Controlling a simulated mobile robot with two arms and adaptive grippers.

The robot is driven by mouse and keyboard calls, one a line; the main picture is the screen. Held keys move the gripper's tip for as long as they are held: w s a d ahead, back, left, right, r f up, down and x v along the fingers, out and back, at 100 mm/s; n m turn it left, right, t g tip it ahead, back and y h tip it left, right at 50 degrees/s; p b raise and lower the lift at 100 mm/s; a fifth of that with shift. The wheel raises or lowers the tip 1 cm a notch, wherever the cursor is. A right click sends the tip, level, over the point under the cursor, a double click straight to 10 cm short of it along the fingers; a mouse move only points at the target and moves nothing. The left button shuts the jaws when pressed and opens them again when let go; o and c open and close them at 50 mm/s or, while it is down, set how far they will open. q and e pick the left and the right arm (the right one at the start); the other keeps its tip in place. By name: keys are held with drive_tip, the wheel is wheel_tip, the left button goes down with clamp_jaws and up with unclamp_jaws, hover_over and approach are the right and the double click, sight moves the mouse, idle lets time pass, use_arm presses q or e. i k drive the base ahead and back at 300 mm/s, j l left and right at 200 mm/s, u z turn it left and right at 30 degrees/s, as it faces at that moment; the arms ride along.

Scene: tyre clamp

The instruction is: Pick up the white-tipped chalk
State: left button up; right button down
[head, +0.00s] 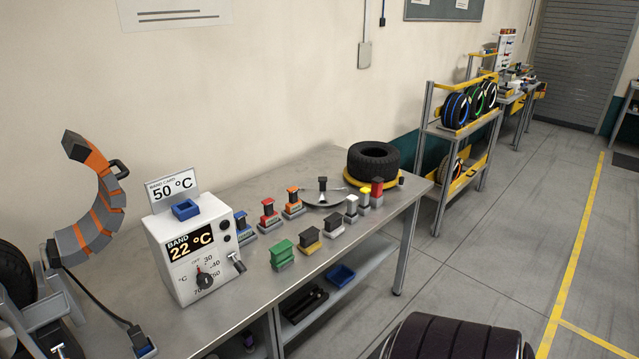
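Several small coloured blocks stand in holders on the grey workbench (222,318). Neither of my grippers shows in the head view.
A control box (184,265) reading 22 °C stands at the bench's left, beside a curved orange-and-grey band (97,200). A black tyre (373,160) lies at the bench's far end. A dark ribbed round thing (455,338) is at the bottom. The floor to the right is clear.

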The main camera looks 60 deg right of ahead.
sight(351, 200)
drive_tip(key=z, duration=2.1)
drive_tip(key=i+l+u, duration=0.1)
drive_tip(key=u, duration=0.7)
drive_tip(key=i+l+u, duration=0.3)
drive_tip(key=l, duration=0.35)
drive_tip(key=i+l+u, duration=0.1)
drive_tip(key=l, duration=0.25)
drive_tip(key=i+l+u, duration=0.3)
drive_tip(key=l, duration=0.45)
drive_tip(key=i+l+u, duration=0.15)
drive_tip(key=l, duration=0.25)
